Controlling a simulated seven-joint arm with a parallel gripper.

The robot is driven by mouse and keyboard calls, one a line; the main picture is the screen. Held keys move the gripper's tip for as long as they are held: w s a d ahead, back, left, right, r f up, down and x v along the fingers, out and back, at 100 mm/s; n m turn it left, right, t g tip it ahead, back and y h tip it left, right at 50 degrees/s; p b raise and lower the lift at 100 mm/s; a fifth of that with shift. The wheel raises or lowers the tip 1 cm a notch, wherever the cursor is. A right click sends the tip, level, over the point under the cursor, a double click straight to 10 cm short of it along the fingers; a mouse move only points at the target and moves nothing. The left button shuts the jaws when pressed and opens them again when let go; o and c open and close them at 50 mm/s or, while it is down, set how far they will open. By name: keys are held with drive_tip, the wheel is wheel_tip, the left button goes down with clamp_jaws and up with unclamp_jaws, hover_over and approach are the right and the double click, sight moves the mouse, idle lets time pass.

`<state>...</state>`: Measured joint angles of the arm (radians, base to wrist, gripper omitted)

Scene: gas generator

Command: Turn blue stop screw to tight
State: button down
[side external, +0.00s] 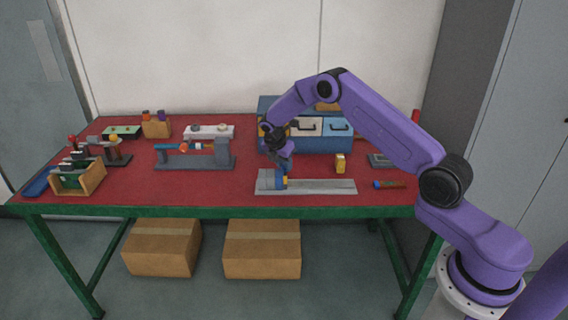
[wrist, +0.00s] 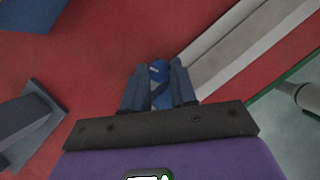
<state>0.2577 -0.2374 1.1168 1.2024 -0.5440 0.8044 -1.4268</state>
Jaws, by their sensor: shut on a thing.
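The blue stop screw (wrist: 158,70) shows between my gripper's fingers in the wrist view. My gripper (wrist: 158,82) is shut on it, with one dark finger on each side. In the side view my gripper (side external: 281,180) points down at the left part of a long grey metal rail (side external: 325,186) near the front edge of the table. A small blue part with a bit of yellow shows at the fingertips there. The fingers hide most of the screw, and I cannot tell how far it is turned.
A blue toolbox (side external: 335,143) with drawers stands behind my arm. A small yellow block (side external: 340,163) and a screwdriver (side external: 389,184) lie right of my gripper. A grey fixture (side external: 195,160) stands left. A wooden box (side external: 78,179) sits far left. Red tabletop (side external: 190,190) is clear left of the rail.

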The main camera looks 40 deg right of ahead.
drive_tip(key=shift+m+g, duration=0.4)
drive_tip(key=shift+m, duration=0.5)
drive_tip(key=c, duration=0.9)
unclamp_jaws()
drive_tip(key=v, duration=1.7)
drive_tip(key=shift+a+r, duration=0.1)
drive_tip(key=shift+a, duration=0.05)
